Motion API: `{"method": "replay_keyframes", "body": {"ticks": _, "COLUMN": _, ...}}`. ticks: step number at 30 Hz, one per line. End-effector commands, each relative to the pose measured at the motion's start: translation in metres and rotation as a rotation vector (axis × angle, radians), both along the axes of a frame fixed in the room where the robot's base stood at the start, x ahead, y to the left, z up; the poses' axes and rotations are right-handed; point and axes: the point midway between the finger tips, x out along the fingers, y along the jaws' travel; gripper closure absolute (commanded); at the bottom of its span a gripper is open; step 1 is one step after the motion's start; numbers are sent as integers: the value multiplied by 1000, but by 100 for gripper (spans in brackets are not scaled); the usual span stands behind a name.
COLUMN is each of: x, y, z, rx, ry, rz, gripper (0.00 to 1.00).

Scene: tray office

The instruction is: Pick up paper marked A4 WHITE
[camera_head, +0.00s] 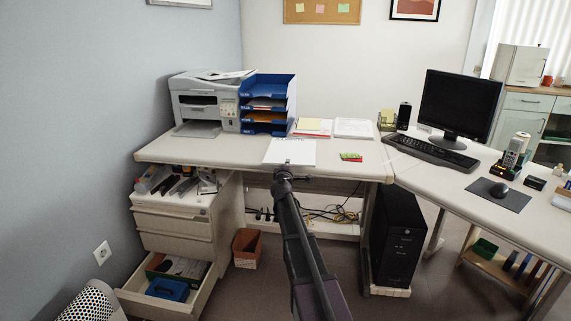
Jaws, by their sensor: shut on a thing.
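A white sheet of paper (290,152) is at the front edge of the desk (215,153), in the middle of the head view. Small dark print shows near its top edge, too small to read. My gripper (286,168) is at the paper's near edge and shut on it. My arm reaches up from the bottom of the picture and hides little of the sheet. I cannot tell whether the sheet lies flat on the desk or is slightly raised.
A printer (203,100) and a blue tray stack (268,104) stand behind on the left. Coloured papers (313,127) and a white stack (354,128) lie behind right. A small green and red item (351,157) is right of the sheet. An open drawer (165,299) juts out lower left.

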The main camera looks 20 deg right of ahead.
Motion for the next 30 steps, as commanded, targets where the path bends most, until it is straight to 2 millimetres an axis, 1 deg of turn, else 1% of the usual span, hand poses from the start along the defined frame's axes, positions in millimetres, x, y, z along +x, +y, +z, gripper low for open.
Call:
{"method": "replay_keyframes", "body": {"ticks": 1, "x": -7, "y": 3, "z": 4, "rx": -1, "ry": 1, "rz": 0, "gripper": 100}}
{"method": "replay_keyframes", "body": {"ticks": 21, "x": -62, "y": 37, "z": 27, "rx": -1, "ry": 1, "rz": 1, "gripper": 100}}
{"method": "replay_keyframes", "body": {"ticks": 25, "x": -71, "y": 42, "z": 30, "rx": -1, "ry": 1, "rz": 1, "gripper": 100}}
{"method": "replay_keyframes", "body": {"ticks": 30, "x": -75, "y": 45, "z": 31, "rx": -1, "ry": 1, "rz": 0, "gripper": 100}}
